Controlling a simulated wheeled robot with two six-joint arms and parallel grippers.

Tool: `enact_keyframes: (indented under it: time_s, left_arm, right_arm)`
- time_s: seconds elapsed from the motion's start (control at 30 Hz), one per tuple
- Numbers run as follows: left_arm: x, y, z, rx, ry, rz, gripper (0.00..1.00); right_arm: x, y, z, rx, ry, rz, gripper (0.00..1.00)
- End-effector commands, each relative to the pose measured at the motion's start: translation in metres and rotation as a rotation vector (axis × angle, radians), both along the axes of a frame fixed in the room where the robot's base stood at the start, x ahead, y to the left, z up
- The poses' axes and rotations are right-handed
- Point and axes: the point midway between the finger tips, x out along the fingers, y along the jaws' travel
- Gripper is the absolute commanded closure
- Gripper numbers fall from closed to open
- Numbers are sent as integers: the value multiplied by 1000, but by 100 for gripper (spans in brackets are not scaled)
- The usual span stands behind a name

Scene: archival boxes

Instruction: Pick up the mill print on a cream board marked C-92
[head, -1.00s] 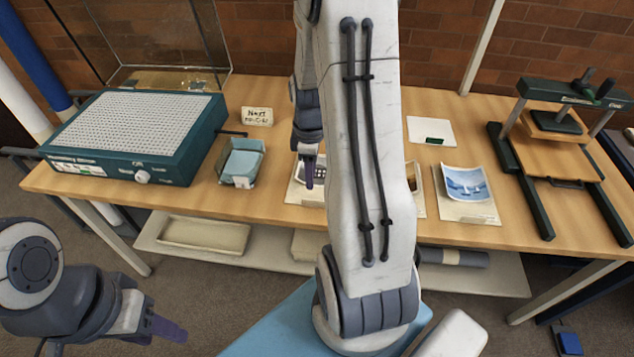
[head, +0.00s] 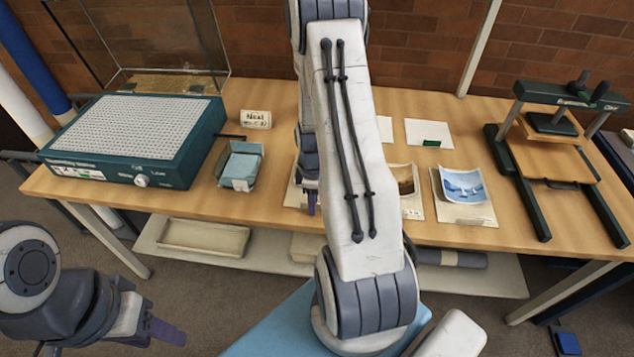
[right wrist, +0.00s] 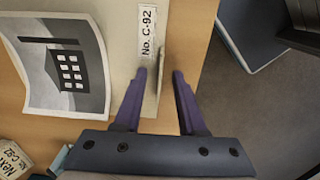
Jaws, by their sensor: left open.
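The cream board (right wrist: 120,20) marked No. C-92 lies on the table in the right wrist view, with the grey mill print (right wrist: 68,65) on it and the label (right wrist: 147,30) near its edge. In the head view only a sliver of the board (head: 292,196) shows beside my right arm. My right gripper (right wrist: 159,74) has its purple fingers apart, one on either side of a thin raised strip at the board's edge; contact is unclear. It also shows in the head view (head: 311,204), partly hidden. My left gripper (head: 168,331) is open and empty, low at the left.
Other boards carry a brown print (head: 402,180) and a blue print (head: 463,186). A green-sided device (head: 130,140), a small tray (head: 240,165) and a "Next" sign (head: 256,119) stand left. A press (head: 550,150) stands right. The table's front edge is close to my right gripper.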

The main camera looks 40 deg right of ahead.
Motion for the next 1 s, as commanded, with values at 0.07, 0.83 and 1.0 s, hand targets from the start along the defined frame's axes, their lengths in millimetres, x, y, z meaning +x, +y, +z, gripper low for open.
enact_keyframes:
  time_s: [0.07,0.83,1.0]
  left_arm:
    - [0,0,0,0,0,0,50]
    - [0,0,0,0,0,0,50]
    - [0,0,0,0,0,0,50]
  right_arm:
    - [0,0,0,0,0,0,60]
    - [0,1,1,0,0,1,100]
    - [0,0,1,0,0,1,100]
